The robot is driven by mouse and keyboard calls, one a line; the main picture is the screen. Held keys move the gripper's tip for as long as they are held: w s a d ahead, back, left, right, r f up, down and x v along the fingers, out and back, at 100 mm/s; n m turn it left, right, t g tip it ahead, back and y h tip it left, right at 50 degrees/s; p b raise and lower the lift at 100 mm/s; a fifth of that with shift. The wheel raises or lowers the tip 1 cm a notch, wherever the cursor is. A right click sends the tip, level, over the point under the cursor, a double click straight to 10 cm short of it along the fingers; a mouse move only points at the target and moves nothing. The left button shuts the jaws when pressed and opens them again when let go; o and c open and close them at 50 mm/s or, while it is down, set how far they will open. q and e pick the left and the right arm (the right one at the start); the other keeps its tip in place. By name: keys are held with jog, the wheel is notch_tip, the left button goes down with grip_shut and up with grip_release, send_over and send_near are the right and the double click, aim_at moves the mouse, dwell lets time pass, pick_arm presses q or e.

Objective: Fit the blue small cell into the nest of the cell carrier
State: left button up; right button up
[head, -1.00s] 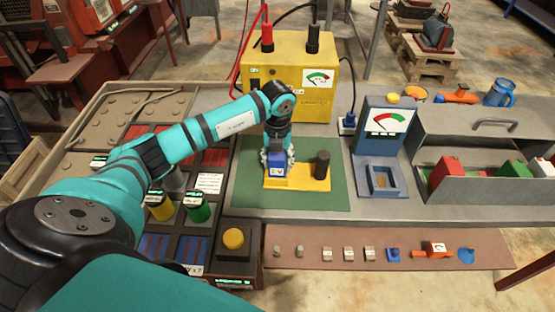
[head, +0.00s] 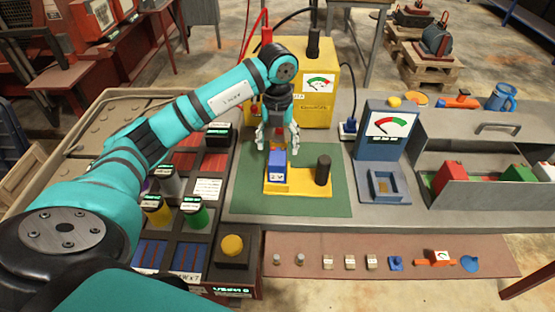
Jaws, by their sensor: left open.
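The blue small cell (head: 277,167) stands upright at the left end of the yellow cell carrier (head: 303,189), where its base meets the carrier; the nest itself is hidden under it. A dark round post (head: 323,170) rises from the carrier's right end. The carrier lies on a green mat (head: 335,205). My left gripper (head: 277,148) is open, fingers pointing down, just above and behind the cell, with the cell apart from the fingers as far as I can tell. My right gripper is not in view.
A yellow power unit (head: 318,110) stands behind the mat. A blue gauge stand (head: 384,135) and a grey case (head: 470,160) are to the right. A sorting tray with yellow (head: 156,210) and green (head: 194,212) cells is at left. Small parts lie on the front shelf.

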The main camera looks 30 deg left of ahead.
pick_arm(q)
jog(key=shift+r, duration=1.65)
jog(key=shift+f, duration=0.1)
